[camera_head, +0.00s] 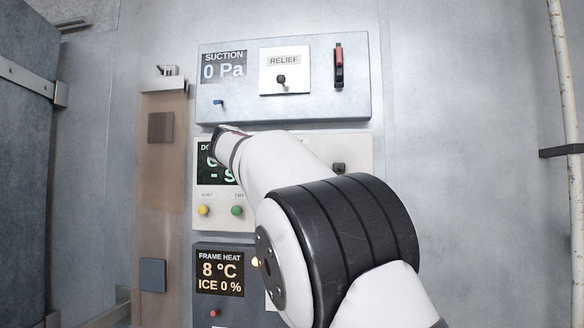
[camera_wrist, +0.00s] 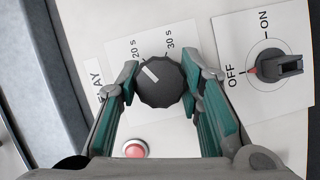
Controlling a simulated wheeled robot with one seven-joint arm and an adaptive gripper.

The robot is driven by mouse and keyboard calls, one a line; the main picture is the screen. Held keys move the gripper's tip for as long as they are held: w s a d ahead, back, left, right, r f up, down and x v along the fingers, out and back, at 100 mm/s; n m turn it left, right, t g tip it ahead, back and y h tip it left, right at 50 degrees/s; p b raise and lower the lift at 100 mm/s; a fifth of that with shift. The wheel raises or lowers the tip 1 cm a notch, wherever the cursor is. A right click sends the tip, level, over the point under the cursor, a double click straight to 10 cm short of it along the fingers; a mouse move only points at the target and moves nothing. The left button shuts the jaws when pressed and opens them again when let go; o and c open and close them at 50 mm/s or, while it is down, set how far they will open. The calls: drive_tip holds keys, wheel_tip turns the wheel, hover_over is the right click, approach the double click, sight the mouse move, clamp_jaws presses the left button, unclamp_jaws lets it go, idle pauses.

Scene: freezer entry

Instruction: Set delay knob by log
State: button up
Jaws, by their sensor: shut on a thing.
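The delay knob (camera_wrist: 166,92) is a dark, ribbed round knob with a white pointer mark, in the middle of the wrist view. Its mark slants to the upper left, nearest the "20 s" label (camera_wrist: 135,51); the "30 s" label (camera_wrist: 171,45) stands to the right. My gripper (camera_wrist: 160,84) is shut on the knob, one finger on each side. The left finger hides part of the scale. In the head view my arm covers the knob. No readable log shows in either view.
An OFF/ON switch (camera_wrist: 282,66) sits right of the knob, close to the right finger. A red button (camera_wrist: 135,148) lies below. The suction box (camera_head: 225,105) is above my arm, the frame heat display (camera_head: 220,271) below. My arm partly covers the door display (camera_head: 205,172).

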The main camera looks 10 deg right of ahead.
drive_tip(key=o, duration=1.2)
drive_tip(key=v, duration=1.2)
drive_tip(key=shift+f, duration=0.15)
